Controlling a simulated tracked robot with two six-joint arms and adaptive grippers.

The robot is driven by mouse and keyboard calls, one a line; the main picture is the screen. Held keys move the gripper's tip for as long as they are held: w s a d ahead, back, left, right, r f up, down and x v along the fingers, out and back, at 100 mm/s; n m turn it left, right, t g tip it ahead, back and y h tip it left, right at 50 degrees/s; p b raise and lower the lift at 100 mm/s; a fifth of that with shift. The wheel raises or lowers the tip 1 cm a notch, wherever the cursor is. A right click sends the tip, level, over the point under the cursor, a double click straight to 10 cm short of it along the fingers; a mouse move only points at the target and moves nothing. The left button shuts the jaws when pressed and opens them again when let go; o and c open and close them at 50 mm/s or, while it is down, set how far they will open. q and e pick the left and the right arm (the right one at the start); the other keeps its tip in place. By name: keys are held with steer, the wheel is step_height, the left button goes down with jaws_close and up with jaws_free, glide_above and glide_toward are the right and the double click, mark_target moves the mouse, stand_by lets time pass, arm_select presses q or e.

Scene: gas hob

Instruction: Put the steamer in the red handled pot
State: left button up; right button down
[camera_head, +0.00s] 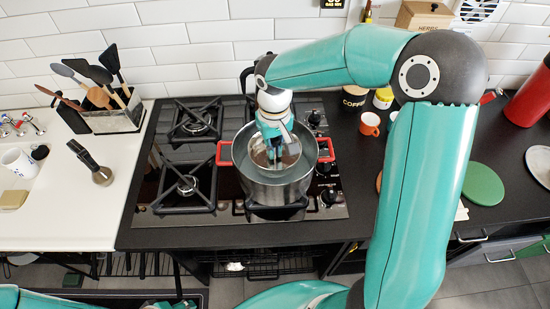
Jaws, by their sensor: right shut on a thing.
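The red handled pot (272,187) is a steel pot standing upright on the right front part of the gas hob. Its red handles (223,153) stick out left and right. My right gripper (276,157) points down into the pot's mouth and is shut on the steamer (260,157), a grey metal piece seen inside the rim. The gripper and the pot wall hide much of the steamer, so I cannot tell if it touches the pot's bottom. Part of my left arm (40,300) shows at the bottom left edge; its jaws cannot be made out.
The black hob (165,205) has free burners left of the pot. An orange mug (370,124), jars and a green round board (482,184) are at the right. A tiled wall closes the back.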

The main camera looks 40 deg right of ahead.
mark_target(275, 161)
steer(key=shift+f, duration=2.7)
steer(key=shift+s, duration=0.1)
steer(key=c, duration=1.3)
jaws_free()
steer(key=shift+o, duration=0.2)
steer(key=shift+r, duration=0.2)
step_height(275, 161, up, 12)
steer(key=shift+f, duration=0.1)
steer(key=shift+f, duration=0.1)
